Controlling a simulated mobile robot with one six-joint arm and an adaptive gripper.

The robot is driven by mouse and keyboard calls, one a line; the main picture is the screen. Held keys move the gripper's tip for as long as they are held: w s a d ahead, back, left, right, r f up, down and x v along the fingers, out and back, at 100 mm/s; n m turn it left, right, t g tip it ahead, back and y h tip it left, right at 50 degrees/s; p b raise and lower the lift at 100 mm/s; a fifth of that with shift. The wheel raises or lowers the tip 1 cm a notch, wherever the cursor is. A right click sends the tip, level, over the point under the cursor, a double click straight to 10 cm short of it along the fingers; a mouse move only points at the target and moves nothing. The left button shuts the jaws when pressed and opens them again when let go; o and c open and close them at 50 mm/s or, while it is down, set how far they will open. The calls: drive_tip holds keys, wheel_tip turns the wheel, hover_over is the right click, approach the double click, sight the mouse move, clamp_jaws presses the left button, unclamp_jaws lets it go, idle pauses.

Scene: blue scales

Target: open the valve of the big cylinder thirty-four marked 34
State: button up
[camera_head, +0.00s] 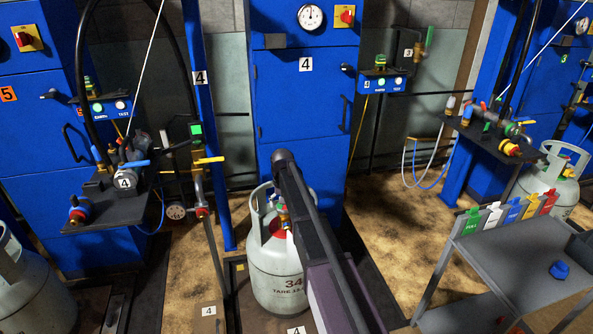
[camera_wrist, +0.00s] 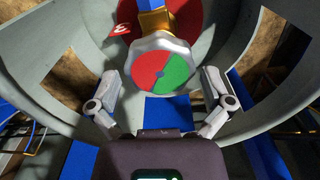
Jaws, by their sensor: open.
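The big cylinder marked 34 (camera_head: 275,275) stands upright on a scale platform in the lower middle of the head view. Its grey collar (camera_wrist: 235,30) surrounds the valve in the wrist view. The valve handwheel (camera_wrist: 160,65) is silver with a red and green disc on top, red on the left and green on the right. My gripper (camera_wrist: 160,88) is open, with one finger on each side of the handwheel's near part. I cannot tell whether the fingers touch it. In the head view my arm hides part of the cylinder and the gripper.
A grey cart (camera_head: 500,268) with several coloured tags stands at the right. Another cylinder (camera_head: 35,290) is at the lower left and one more (camera_head: 553,180) at the right. A blue cabinet (camera_head: 305,100) marked 4 stands behind. The collar wall closely encloses my fingers.

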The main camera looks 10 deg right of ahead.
drive_tip(key=m, duration=0.4)
drive_tip(key=shift+m, duration=0.3)
drive_tip(key=shift+r+p, duration=0.3)
drive_tip(key=shift+p, duration=0.05)
wheel_tip(320, 180, up, 14)
drive_tip(key=p, duration=1.4)
drive_tip(key=s+r+n+p, duration=0.2)
drive_tip(key=s+r+p, duration=0.4)
drive_tip(key=s, duration=0.3)
drive_tip(key=s+r+n+p, duration=0.2)
drive_tip(key=s+r+p, duration=0.4)
drive_tip(key=s, duration=0.3)
drive_tip(key=shift+s, duration=0.4)
drive_tip(key=shift+s+r, duration=0.1)
drive_tip(key=s+r+n+p, duration=0.2)
drive_tip(key=s+r+p, duration=0.5)
drive_tip(key=s, duration=0.3)
drive_tip(key=shift+s, duration=0.25)
